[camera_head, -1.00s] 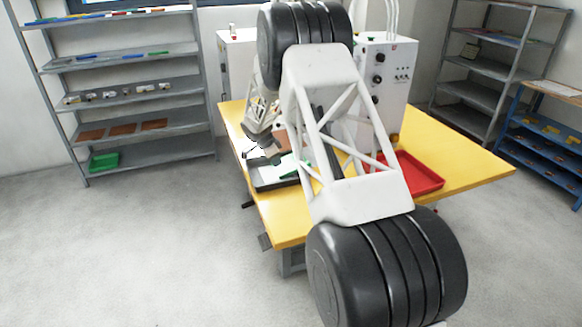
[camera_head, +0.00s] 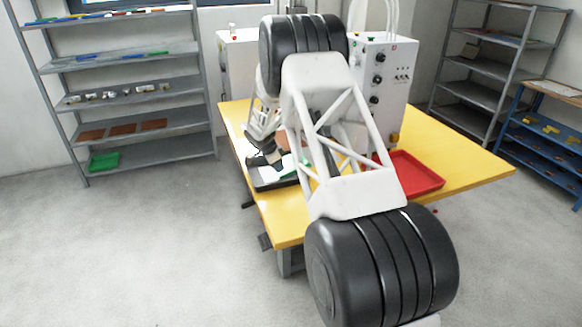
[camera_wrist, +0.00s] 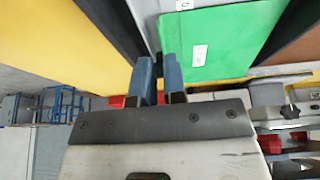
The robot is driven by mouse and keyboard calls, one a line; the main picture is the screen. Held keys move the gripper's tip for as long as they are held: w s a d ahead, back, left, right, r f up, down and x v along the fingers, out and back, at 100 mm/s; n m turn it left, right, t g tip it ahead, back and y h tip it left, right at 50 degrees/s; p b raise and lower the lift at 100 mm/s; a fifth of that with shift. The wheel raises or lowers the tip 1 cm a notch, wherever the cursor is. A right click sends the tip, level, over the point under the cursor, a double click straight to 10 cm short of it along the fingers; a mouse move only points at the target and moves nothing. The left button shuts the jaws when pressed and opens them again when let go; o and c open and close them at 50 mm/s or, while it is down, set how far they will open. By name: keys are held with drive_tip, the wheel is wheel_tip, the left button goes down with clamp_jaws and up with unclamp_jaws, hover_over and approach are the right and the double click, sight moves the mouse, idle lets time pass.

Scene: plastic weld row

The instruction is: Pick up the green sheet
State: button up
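The green sheet (camera_wrist: 220,45) fills the upper middle of the wrist view, with a small white label near its left side. It lies in a dark tray (camera_head: 270,185) on the yellow table, and only a sliver of the sheet (camera_head: 291,168) shows past my arm in the head view. My gripper (camera_wrist: 159,62) has two blue fingers with a narrow gap between them, at the sheet's lower left corner. The right finger overlaps the sheet in the picture; I cannot tell whether it touches. My gripper (camera_head: 270,163) is low over the tray in the head view.
A red tray (camera_head: 412,178) stands on the table (camera_head: 455,160) to the right. A white machine (camera_head: 385,80) stands at the table's back. In the wrist view, a brown sheet (camera_wrist: 300,40) lies right of the green one, past a dark divider. Shelves line the walls.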

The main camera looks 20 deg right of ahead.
sight(283, 173)
drive_tip(key=shift+x, duration=2.6)
drive_tip(key=shift+d+r, duration=0.1)
drive_tip(key=shift+d, duration=0.05)
clamp_jaws()
wheel_tip(283, 173, up, 10)
